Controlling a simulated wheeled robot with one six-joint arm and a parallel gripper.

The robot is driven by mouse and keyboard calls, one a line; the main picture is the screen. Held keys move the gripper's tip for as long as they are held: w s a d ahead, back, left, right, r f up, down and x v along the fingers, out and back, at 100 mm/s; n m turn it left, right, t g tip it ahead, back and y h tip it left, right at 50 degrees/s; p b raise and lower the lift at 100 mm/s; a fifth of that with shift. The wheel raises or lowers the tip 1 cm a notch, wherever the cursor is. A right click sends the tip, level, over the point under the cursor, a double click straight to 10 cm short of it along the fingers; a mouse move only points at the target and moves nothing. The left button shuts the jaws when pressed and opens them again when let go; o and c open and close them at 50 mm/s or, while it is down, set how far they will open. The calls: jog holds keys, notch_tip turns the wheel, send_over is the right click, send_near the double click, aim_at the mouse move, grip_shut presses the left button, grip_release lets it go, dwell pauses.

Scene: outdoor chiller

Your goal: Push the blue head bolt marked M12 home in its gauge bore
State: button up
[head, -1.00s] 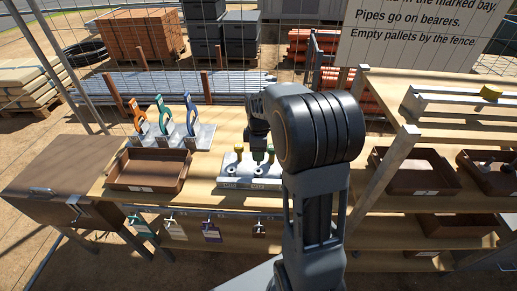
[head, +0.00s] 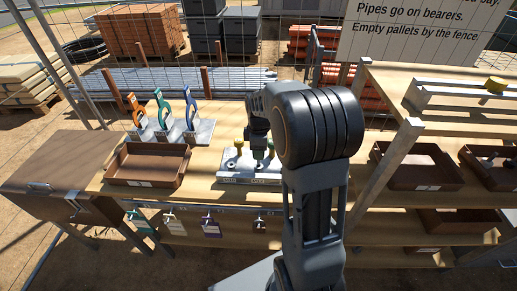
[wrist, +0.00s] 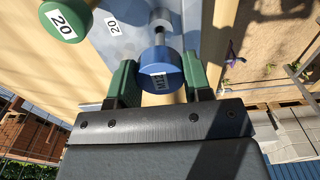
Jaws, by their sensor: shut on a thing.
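The blue bolt head marked M12 (wrist: 161,72) sits between the green fingers of my gripper (wrist: 162,80) in the wrist view. My gripper is shut on it. A bright metal shank (wrist: 159,40) shows beyond the head, over the pale grey gauge block (wrist: 130,38). I cannot tell how deep the shank sits in its bore. A green bolt head marked 20 (wrist: 64,20) stands beside it. In the head view, my gripper (head: 259,150) is over the gauge block (head: 250,179) on the bench, and the blue head is hidden.
A brown tray (head: 120,179) and several coloured clamp-like tools (head: 162,112) stand left of the block. A shelf post (head: 385,175) rises to the right, with more brown trays (head: 420,184) beyond. A rail with a yellow knob (head: 496,85) is on the upper shelf.

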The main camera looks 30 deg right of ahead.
aim_at(259, 163)
jog(key=shift+f, duration=0.1)
jog(key=shift+f+b, duration=1)
jog(key=shift+f, duration=0.25)
jog(key=shift+f, duration=0.35)
jog(key=shift+f+b, duration=0.5)
jog(key=shift+b, duration=0.1)
jog(key=shift+f, duration=0.1)
jog(key=o, duration=1.8)
